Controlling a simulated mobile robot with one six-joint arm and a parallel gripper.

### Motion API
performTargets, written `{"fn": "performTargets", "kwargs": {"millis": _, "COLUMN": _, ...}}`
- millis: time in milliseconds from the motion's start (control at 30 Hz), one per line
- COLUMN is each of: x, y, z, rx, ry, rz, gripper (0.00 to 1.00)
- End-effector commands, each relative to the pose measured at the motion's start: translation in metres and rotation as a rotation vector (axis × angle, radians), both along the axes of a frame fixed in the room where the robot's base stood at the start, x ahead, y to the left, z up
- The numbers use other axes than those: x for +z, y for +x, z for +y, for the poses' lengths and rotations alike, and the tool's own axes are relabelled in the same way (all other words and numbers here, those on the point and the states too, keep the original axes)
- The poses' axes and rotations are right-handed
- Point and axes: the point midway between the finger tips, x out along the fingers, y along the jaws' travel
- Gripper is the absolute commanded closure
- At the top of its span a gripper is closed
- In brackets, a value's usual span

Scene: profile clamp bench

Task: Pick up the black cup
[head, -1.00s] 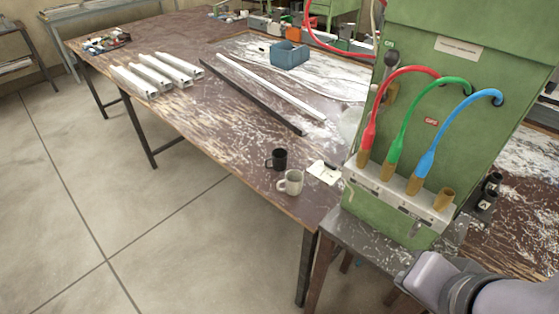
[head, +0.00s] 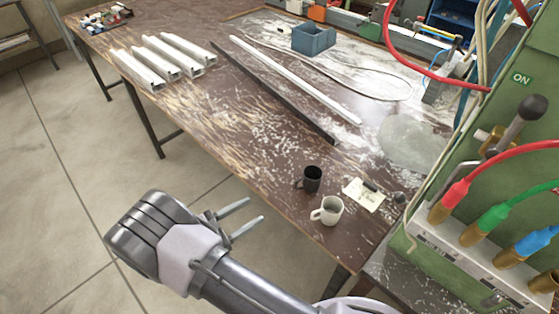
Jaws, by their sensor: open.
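The black cup (head: 313,179) stands upright on the brown worn table (head: 232,128), near its front right corner, with its handle on the left. A white mug (head: 331,211) stands just in front of it, handle also to the left. My gripper (head: 248,215) is open and empty, with two thin fingers pointing right. In the picture it lies left of both cups, over the floor beyond the table's front edge. It is apart from the cups.
A note (head: 364,195) lies right of the cups. White profiles (head: 165,62), a dark bar (head: 275,93) and a blue bin (head: 313,38) lie farther back. The green machine (head: 510,120) with hoses stands at the right. Table left of the cups is clear.

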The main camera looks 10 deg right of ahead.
Motion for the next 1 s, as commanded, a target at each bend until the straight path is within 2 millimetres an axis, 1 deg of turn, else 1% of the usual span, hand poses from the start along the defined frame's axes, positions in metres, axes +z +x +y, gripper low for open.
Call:
{"fn": "performTargets", "kwargs": {"millis": 67, "x": -0.003, "y": 0.005, "z": -0.008, "rx": 0.008, "ry": -0.003, "rz": -0.017, "gripper": 0.49}}
{"fn": "performTargets", "kwargs": {"millis": 300, "x": -0.005, "y": 0.036, "z": -0.073, "rx": 0.004, "ry": -0.003, "rz": -0.014, "gripper": 0.49}}
{"fn": "performTargets", "kwargs": {"millis": 400, "x": -0.005, "y": 0.046, "z": -0.094, "rx": 0.004, "ry": -0.002, "rz": -0.012, "gripper": 0.49}}
{"fn": "performTargets", "kwargs": {"millis": 567, "x": -0.005, "y": 0.055, "z": -0.111, "rx": 0.005, "ry": -0.002, "rz": -0.013, "gripper": 0.49}}
{"fn": "performTargets", "kwargs": {"millis": 700, "x": -0.014, "y": 0.069, "z": -0.136, "rx": 0.003, "ry": -0.001, "rz": -0.012, "gripper": 0.49}}
{"fn": "performTargets", "kwargs": {"millis": 800, "x": -0.011, "y": 0.076, "z": -0.15, "rx": 0.005, "ry": -0.001, "rz": -0.012, "gripper": 0.49}}
{"fn": "performTargets", "kwargs": {"millis": 867, "x": -0.011, "y": 0.078, "z": -0.154, "rx": 0.005, "ry": -0.002, "rz": -0.011, "gripper": 0.49}}
{"fn": "performTargets", "kwargs": {"millis": 1000, "x": -0.009, "y": 0.078, "z": -0.154, "rx": 0.007, "ry": -0.002, "rz": -0.011, "gripper": 0.49}}
